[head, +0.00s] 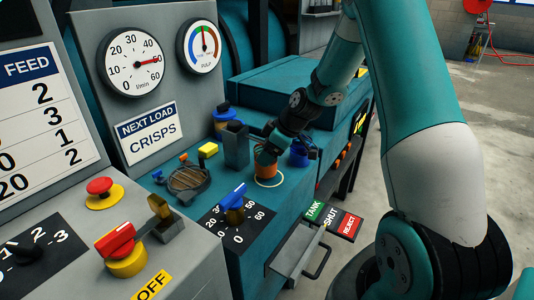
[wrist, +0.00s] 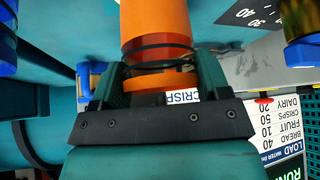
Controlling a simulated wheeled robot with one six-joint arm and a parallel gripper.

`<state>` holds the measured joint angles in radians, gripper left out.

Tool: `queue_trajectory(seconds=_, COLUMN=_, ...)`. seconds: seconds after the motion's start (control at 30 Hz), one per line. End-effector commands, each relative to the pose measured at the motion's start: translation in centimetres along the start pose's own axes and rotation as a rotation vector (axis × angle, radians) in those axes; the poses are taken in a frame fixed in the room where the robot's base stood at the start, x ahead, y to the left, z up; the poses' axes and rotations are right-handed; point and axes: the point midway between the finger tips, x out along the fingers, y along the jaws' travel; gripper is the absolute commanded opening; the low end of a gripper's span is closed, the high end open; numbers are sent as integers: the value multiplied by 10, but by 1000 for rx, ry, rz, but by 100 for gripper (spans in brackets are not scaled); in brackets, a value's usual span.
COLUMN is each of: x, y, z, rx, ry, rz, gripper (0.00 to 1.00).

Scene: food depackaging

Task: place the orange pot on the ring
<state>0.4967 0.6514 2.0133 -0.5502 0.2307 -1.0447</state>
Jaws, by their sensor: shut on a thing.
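The orange pot (head: 266,170) is upright on or just above the teal machine top in the head view. My gripper (head: 268,154) is shut on its upper part from above. In the wrist view the orange pot (wrist: 155,18) stands between the two dark fingers of my gripper (wrist: 155,78). A thin pale ring (head: 281,181) shows on the teal top around the foot of the pot. The pot hides part of the ring, and I cannot tell whether the pot touches the surface inside it.
A blue-topped pot (head: 299,156) is close on the right. A dark post (head: 236,150), a yellow block (head: 208,149) and a round grate (head: 188,181) are to the left. A dial with a blue knob (head: 234,198) is in front. Coloured labelled plates (head: 331,217) stick out at right.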

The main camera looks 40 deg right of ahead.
Motion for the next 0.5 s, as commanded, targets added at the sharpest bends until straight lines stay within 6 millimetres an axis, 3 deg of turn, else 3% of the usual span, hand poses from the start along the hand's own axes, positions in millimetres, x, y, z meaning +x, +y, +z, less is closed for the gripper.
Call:
queue_trajectory(seconds=0.13, x=12, y=0, z=6, rx=3, ry=-1, rz=-2, gripper=46)
queue_trajectory(seconds=0.47, x=16, y=0, z=9, rx=1, ry=0, rz=1, gripper=46)
queue_trajectory(seconds=0.5, x=15, y=0, z=8, rx=1, ry=0, rz=1, gripper=76)
